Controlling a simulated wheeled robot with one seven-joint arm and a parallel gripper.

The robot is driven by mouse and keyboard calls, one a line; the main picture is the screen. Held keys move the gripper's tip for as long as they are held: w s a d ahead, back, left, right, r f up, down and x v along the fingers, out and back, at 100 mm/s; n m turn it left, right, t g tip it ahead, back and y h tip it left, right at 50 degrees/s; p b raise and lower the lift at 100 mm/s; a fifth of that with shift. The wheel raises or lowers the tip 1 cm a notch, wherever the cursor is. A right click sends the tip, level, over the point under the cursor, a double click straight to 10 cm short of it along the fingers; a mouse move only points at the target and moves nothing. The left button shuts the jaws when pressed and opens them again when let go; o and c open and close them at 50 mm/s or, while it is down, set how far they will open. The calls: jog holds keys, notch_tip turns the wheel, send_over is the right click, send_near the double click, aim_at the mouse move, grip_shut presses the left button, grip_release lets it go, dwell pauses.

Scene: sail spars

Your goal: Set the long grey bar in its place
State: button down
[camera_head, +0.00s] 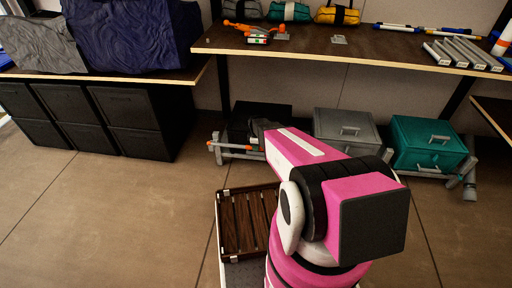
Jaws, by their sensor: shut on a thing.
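My gripper (264,128) shows only as a small dark part at the far end of my pink arm, and its fingertips are hidden. A long grey bar (430,173) runs across the front of the boxes under the shelf, its middle hidden behind my arm. Its left part (222,147) shows beside my gripper, with an orange piece close by. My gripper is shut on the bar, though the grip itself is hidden. I cannot tell whether the bar touches any support.
Black, grey (346,128) and teal (428,144) boxes stand behind the bar. The shelf (340,47) above carries several grey tubes (465,52), tools and rolled bags. Black crates (130,115) stand at left. A wooden slatted tray (248,222) is beside my arm. Floor at left is clear.

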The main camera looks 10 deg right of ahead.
jog(key=shift+f, duration=0.4)
jog(key=shift+f, duration=0.6)
jog(key=c, duration=0.5)
grip_release()
jog(key=shift+r, duration=0.15)
jog(key=shift+r, duration=3.9)
